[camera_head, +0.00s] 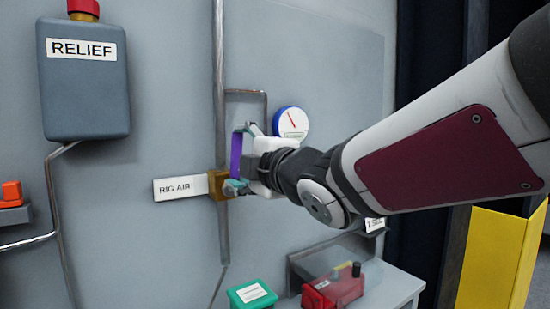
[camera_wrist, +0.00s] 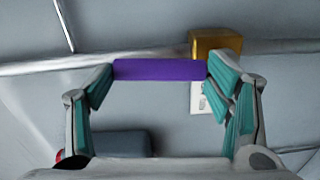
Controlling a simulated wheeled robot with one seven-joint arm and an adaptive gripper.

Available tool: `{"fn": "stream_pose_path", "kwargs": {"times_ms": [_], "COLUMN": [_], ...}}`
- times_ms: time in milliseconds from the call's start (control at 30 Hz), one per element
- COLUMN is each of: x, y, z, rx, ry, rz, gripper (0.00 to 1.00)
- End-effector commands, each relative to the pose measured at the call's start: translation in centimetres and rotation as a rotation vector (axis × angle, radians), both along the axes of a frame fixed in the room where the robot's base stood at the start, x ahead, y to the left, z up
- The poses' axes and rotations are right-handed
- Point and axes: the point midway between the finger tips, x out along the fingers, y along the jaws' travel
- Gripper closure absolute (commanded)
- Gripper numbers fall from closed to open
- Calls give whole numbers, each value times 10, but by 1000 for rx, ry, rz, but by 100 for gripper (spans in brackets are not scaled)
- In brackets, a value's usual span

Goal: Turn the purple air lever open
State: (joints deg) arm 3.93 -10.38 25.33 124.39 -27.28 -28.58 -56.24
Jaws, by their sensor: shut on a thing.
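The purple air lever (camera_head: 237,153) stands upright in the head view, alongside the vertical pipe. It is just above the brass valve body (camera_head: 217,185) by the "RIG AIR" label (camera_head: 180,188). My gripper (camera_head: 240,157) reaches in from the right, with one finger at the lever's upper end and one at its lower end. In the wrist view, the lever (camera_wrist: 160,69) spans the gap between the teal fingertips of my gripper (camera_wrist: 160,80), which is shut on its two ends. The brass body (camera_wrist: 215,43) shows behind the right fingertip.
A pressure gauge (camera_head: 291,121) sits on the panel just behind my gripper. A grey "RELIEF" box (camera_head: 84,90) hangs at upper left. A green box (camera_head: 251,295) and a red box (camera_head: 333,289) stand below. A yellow panel (camera_head: 497,255) is at lower right.

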Motion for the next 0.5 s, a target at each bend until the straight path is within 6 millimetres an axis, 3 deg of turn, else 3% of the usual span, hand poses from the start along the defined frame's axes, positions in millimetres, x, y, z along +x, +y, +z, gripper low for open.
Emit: {"fn": "stream_pose_path", "kwargs": {"times_ms": [33, 100, 500], "x": [-5, -5, -13], "y": [9, 9, 3], "z": [6, 5, 1], "rx": [9, 9, 3], "ry": [-12, -11, -4], "rz": [21, 21, 19], "gripper": [20, 7, 7]}}
